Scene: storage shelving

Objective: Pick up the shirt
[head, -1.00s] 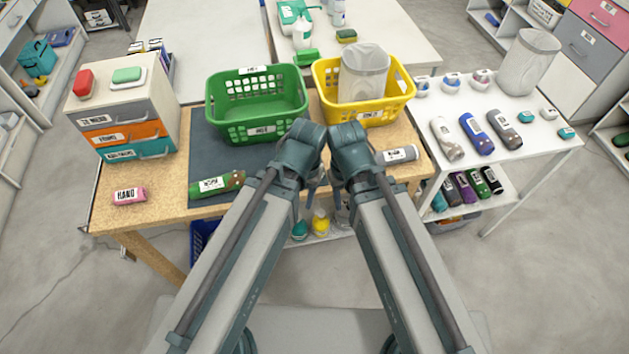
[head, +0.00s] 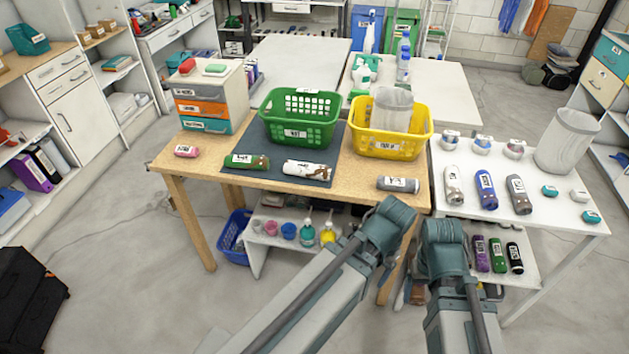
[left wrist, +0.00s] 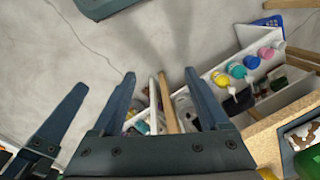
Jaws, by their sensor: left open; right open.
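Rolled cloth bundles with labels lie on the wooden table; the labels are too small to read, so I cannot tell which is the shirt. A white bundle with brown patches (head: 308,169) and a green one (head: 246,161) lie on the dark mat. A grey bundle (head: 398,184) lies at the table's right front, and a small pink one (head: 186,151) at the left. My left gripper (left wrist: 160,75) is open and empty in the left wrist view, above the floor beside the table.
A green basket (head: 300,133) and a yellow basket (head: 390,145) holding a pale bin stand behind the bundles. A drawer unit (head: 205,102) stands at the left. A white side table (head: 560,215) carries more rolled bundles. Bottles and a blue crate (head: 234,230) are underneath.

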